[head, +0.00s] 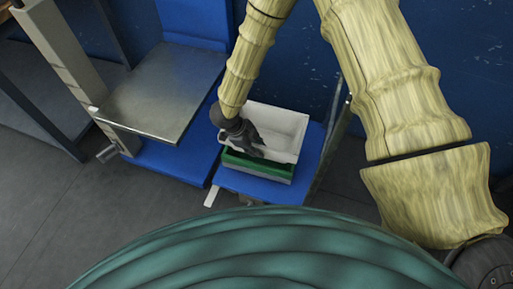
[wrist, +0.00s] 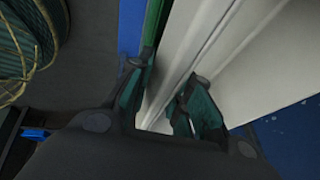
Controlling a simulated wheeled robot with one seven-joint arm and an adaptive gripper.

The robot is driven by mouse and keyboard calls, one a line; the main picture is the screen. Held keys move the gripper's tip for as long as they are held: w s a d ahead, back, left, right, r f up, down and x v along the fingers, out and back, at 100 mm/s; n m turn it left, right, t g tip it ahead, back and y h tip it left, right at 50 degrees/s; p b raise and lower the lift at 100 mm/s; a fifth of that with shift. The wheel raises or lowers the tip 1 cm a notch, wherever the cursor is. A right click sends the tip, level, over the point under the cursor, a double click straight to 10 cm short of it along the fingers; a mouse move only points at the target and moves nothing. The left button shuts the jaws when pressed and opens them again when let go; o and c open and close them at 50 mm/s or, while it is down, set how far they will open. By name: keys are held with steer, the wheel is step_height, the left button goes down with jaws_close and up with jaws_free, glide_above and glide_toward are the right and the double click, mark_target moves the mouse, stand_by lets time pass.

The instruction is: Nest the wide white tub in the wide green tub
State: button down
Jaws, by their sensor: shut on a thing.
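The wide white tub (head: 288,122) is at the centre of the head view, over the wide green tub (head: 262,167). Its near side looks just above or inside the green rim; I cannot tell how deep it sits. My gripper (head: 254,146) is shut on the white tub's near left wall. In the wrist view, the fingers of my gripper (wrist: 166,78) are on either side of the white tub's wall (wrist: 190,40). A strip of the green tub (wrist: 153,22) shows beside the left finger. Most of the green tub's inside is hidden by the white tub.
The green tub stands on a blue platform (head: 229,182) with a metal post (head: 333,125) at its right. A grey metal plate (head: 160,95) lies to the left, beside a pale upright beam (head: 60,55). A blue wall (head: 300,55) stands behind. Grey floor is open at lower left.

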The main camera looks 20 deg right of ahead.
mark_target(257, 164)
steer(key=shift+f+b, duration=1.2)
steer(key=shift+f, duration=2.95)
steer(key=c, duration=1.2)
jaws_free()
steer(key=v, duration=1.2)
